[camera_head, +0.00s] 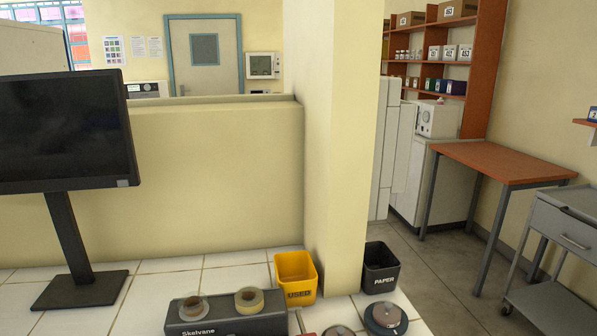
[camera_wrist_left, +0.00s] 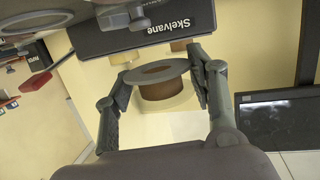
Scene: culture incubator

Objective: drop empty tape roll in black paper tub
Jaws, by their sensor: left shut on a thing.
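In the left wrist view my left gripper (camera_wrist_left: 162,88) is shut on an empty tape roll (camera_wrist_left: 165,88), a brown core with a thin grey flange, one finger on each side. The left gripper is outside the head view. The black paper tub (camera_head: 381,280), lettered PAPER, stands upright right of the pillar in the head view. It also shows in the left wrist view (camera_wrist_left: 36,56), upside down at the upper left. My right gripper is in neither view.
A yellow USED bin (camera_head: 296,276) stands left of the pillar (camera_head: 345,150). A dark Skelvane dispenser (camera_head: 226,322) bears two rolls near the front edge. A monitor (camera_head: 65,130) stands at left. Disc-shaped things (camera_head: 386,318) lie in front of the black tub.

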